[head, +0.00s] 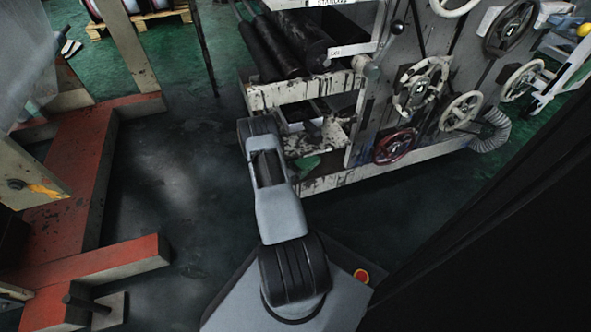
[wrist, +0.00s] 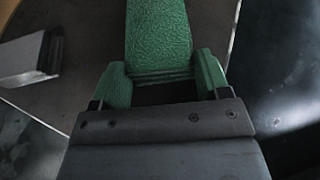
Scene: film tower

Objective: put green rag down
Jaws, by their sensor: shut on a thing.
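The green rag (wrist: 158,40) fills the upper middle of the wrist view, a textured green piece that runs out of the top of the picture. My gripper (wrist: 162,78) is shut on it, with a green finger at each side of its near end. In the head view a small green patch (head: 305,163) shows beside my arm, at the lower shelf of the machine; I cannot tell whether it is the rag or a finger. My gripper is mostly hidden behind my arm there. A dark flat surface (wrist: 85,75) lies behind the rag; whether they touch is unclear.
A paint-stained machine (head: 330,180) with rollers and several handwheels (head: 422,87) stands ahead and right. A pale block (wrist: 28,60) is at the wrist view's left. A red-topped frame (head: 75,190) stands left. The dark floor (head: 170,180) between is clear.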

